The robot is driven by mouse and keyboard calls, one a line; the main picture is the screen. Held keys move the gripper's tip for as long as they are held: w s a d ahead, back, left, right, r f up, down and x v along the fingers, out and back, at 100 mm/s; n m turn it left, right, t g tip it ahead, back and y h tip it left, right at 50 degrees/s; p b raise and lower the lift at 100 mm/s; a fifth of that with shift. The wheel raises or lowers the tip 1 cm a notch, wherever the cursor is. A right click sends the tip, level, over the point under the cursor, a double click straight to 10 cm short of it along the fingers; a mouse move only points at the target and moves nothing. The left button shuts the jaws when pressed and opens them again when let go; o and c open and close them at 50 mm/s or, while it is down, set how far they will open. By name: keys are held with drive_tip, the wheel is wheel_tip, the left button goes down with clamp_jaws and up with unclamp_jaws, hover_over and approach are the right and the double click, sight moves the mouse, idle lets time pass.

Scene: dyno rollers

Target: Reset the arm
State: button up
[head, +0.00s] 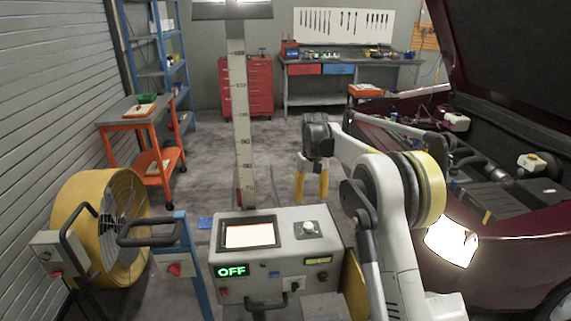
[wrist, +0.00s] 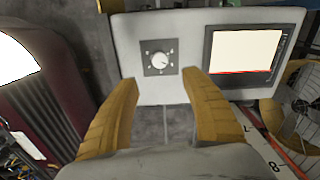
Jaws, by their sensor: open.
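My arm (head: 390,210) reaches up from the bottom right in the head view and bends over toward the middle. My gripper (head: 311,186) hangs from it with yellow fingers pointing down, beyond the control box. In the wrist view my gripper (wrist: 165,88) is open and its two fingers are spread wide. Nothing is between them. The grey control box (head: 260,277) has a lit screen (head: 249,235), a dial (head: 309,229) and a green OFF sign (head: 231,271). The wrist view shows the box's dial (wrist: 160,60) between the fingers and its screen (wrist: 243,52) at the right.
A dark red car (head: 500,255) with its hood up stands close on the right. A yellow drum fan (head: 100,215) is at the left. An orange cart (head: 145,130), red cabinet (head: 247,90) and workbench (head: 340,75) stand farther back. The middle floor (head: 215,150) is clear.

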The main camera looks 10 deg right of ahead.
drive_tip(key=s+r+t, duration=0.4)
drive_tip(key=s+r, duration=1.2)
drive_tip(key=s, duration=0.4)
drive_tip(key=s+f+t, duration=0.1)
drive_tip(key=s+f, duration=0.2)
drive_tip(key=s, duration=0.7)
drive_tip(key=s+f+m+t, duration=0.1)
drive_tip(key=s+f+t, duration=0.1)
drive_tip(key=s, duration=0.9)
drive_tip(key=shift+s+f, duration=0.15)
drive_tip(key=shift+f, duration=0.6)
